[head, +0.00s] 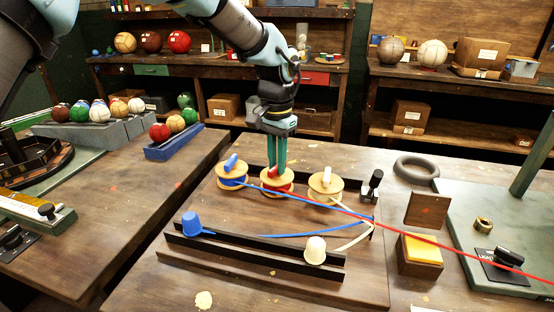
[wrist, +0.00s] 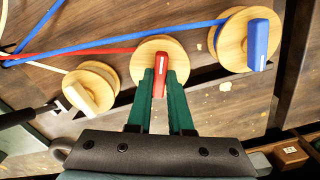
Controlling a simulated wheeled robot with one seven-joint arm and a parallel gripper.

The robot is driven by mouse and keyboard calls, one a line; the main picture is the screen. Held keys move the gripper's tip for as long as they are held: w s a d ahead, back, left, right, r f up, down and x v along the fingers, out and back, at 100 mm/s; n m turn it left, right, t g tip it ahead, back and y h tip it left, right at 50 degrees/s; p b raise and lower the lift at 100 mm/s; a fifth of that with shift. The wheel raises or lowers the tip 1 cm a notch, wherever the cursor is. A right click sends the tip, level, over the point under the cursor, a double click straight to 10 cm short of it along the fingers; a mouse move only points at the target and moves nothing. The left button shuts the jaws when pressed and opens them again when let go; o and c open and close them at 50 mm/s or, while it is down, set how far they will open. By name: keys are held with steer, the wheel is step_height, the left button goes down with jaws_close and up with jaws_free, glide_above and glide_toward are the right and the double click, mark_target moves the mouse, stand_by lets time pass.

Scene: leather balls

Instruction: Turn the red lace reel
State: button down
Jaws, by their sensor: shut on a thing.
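The red lace reel (head: 277,183) is the middle of three wooden reels on a wooden board. It has a red handle, which shows in the wrist view (wrist: 159,86). My gripper (head: 277,166) points down over this reel, and its green fingers (wrist: 160,92) are shut on the red handle. A red lace (head: 420,238) runs from the reel to the right in the head view. The blue reel (head: 232,174) stands to its left and the cream reel (head: 325,186) to its right. The fingers partly hide the red handle in the head view.
A blue cup-shaped piece (head: 191,224) and a cream one (head: 315,250) stand along the black rails at the board's front. A black lever (head: 372,186) stands right of the cream reel.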

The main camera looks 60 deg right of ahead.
steer(key=shift+r+m, duration=0.1)
steer(key=shift+m, duration=0.5)
steer(key=c, duration=0.8)
jaws_free()
step_height(320, 180, up, 11)
steer(key=shift+f+b, duration=0.15)
steer(key=shift+b, duration=0.8)
